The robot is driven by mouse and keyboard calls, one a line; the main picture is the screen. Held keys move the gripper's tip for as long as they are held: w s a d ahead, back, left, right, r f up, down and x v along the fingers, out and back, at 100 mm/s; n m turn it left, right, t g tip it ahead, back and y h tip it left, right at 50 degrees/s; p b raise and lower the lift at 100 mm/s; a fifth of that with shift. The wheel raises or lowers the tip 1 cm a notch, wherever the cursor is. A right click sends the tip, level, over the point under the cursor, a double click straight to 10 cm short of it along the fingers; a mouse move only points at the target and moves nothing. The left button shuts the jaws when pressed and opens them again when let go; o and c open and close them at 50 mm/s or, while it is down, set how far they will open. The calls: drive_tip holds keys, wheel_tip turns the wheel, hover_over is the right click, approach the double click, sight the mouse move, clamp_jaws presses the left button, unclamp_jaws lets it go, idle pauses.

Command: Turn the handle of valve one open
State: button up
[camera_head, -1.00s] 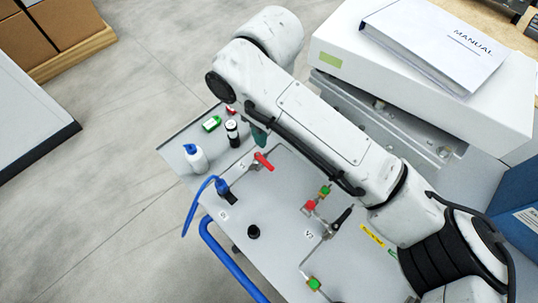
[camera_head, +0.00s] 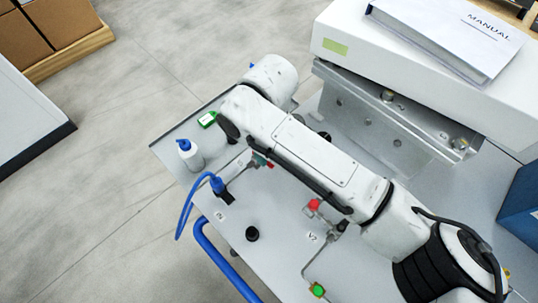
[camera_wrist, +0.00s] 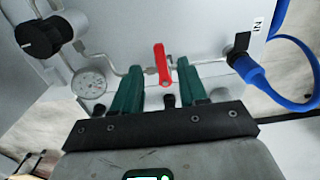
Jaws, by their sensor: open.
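The red handle of valve one (camera_wrist: 162,65) shows in the wrist view, pointing away from my palm across a thin metal pipe. My gripper (camera_wrist: 160,82) is open, with one teal finger on each side of the handle. A gap shows between the handle and each finger; I cannot tell how deep the fingers reach along it. In the head view my arm hides most of the handle; only a small red bit (camera_head: 270,165) shows beside a teal fingertip.
A blue plug and hose (camera_wrist: 250,72) sit right of the handle. A gauge (camera_wrist: 88,83) and black knob (camera_wrist: 38,38) are on the left. The head view shows a white bottle (camera_head: 191,155), a red fitting (camera_head: 314,204) and a blue rail (camera_head: 222,258).

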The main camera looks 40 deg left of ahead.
drive_tip(key=shift+f, duration=2.05)
clamp_jaws()
